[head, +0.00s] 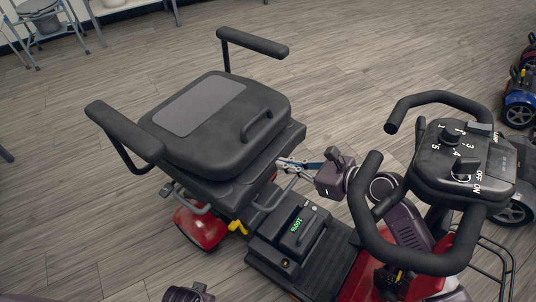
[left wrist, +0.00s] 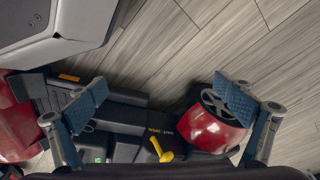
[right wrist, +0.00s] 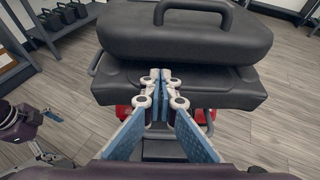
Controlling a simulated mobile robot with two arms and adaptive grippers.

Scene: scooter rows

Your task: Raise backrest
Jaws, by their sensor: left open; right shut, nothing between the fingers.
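The black backrest (head: 215,118) lies folded flat over the seat (head: 265,160) of the red and black scooter. A raised handle loop (head: 257,124) is on its front part, and the loop also shows at the top of the right wrist view (right wrist: 205,8). My right gripper (head: 283,163) is shut and empty. In the right wrist view its fingertips (right wrist: 160,76) point at the seat's front edge, below the backrest; contact is unclear. My left gripper (left wrist: 162,100) is open and empty, low beside the scooter, above a red wheel cover (left wrist: 212,127) and yellow lever (left wrist: 161,150).
Armrests (head: 125,130) and (head: 255,44) stand beside the backrest. The tiller with handlebar (head: 465,165) is at the right. Other scooters (head: 520,105) are at the right edge, walking frames (head: 45,20) at top left. The wooden floor is clear behind the seat.

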